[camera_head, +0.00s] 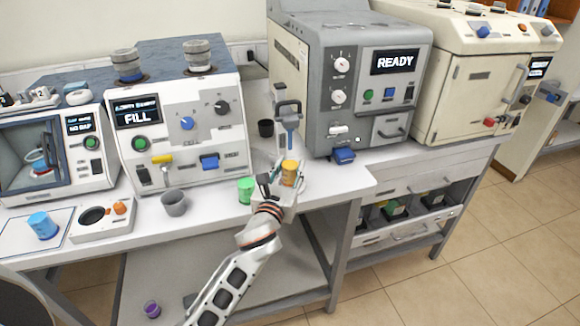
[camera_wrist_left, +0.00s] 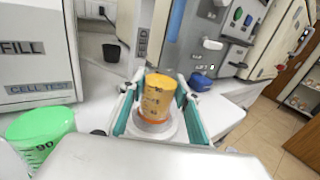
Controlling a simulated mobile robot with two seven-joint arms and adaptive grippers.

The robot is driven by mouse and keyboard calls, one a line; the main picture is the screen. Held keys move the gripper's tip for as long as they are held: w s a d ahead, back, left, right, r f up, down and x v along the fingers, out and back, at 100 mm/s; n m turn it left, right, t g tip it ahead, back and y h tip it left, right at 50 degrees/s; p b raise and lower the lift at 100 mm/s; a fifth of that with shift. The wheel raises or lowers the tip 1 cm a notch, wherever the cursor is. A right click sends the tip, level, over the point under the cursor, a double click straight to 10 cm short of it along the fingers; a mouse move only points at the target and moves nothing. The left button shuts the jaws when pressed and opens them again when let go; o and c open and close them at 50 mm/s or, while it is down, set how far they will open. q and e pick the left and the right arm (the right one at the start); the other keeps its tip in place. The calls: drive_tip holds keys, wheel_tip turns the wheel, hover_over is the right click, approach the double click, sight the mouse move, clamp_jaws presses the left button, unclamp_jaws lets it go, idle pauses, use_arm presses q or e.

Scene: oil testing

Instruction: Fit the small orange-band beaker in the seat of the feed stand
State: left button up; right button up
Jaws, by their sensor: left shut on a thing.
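The small orange-band beaker (camera_head: 289,172) is yellow-orange. It stands upright between the fingers of my left gripper (camera_head: 284,178), near the table's front edge. In the left wrist view the beaker (camera_wrist_left: 157,97) has an orange band at its foot, and the gripper (camera_wrist_left: 155,108) is shut on it from both sides. A white round ring (camera_wrist_left: 152,129) shows around and below its foot; I cannot tell whether the beaker rests in it. What looks like the feed stand, a grey upright (camera_head: 289,104) with a blue part, rises just behind the beaker. My right gripper is not in view.
A green beaker (camera_head: 246,190) stands close left of the gripper; a grey beaker (camera_head: 174,203) is further left. A dark cup (camera_head: 265,128) stands behind. The FILL machine (camera_head: 185,130) and READY machine (camera_head: 350,90) flank the spot. A blue beaker (camera_head: 43,225) is at far left.

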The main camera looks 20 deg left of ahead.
use_arm(q)
drive_tip(key=shift+p, duration=0.3)
idle(0.7)
drive_tip(key=shift+f, duration=0.15)
drive_tip(key=shift+f+b, duration=0.5)
drive_tip(key=shift+f, duration=0.15)
drive_tip(key=o, duration=1.2)
drive_tip(key=shift+s, duration=0.15)
drive_tip(key=s, duration=1.1)
drive_tip(key=shift+s+d, duration=0.2)
drive_tip(key=shift+s, duration=0.2)
